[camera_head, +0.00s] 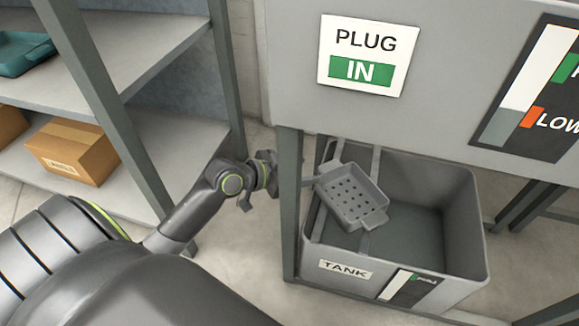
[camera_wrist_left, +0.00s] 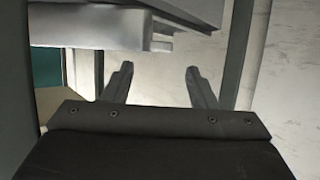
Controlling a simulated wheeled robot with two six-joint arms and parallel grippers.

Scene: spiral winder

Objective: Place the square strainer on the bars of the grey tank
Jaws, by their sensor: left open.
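The square strainer (camera_head: 352,196) is a grey, shallow basket with holes in its floor. It lies over the bars (camera_head: 375,160) at the left part of the open grey tank (camera_head: 455,290), turned at an angle to them. Its short handle points left toward the frame post, and a small lip shows at its lower right. My left gripper (camera_head: 262,182) is left of the post, apart from the strainer, open and empty. Its two spread fingers show in the left wrist view (camera_wrist_left: 159,72) with nothing between them. My right gripper is out of view.
A grey upright post (camera_head: 289,210) stands between my left gripper and the tank. A grey panel with a "PLUG IN" sign (camera_head: 361,55) hangs above. Shelves at left hold a cardboard box (camera_head: 72,150) and a teal tray (camera_head: 22,55). The tank's right part is empty.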

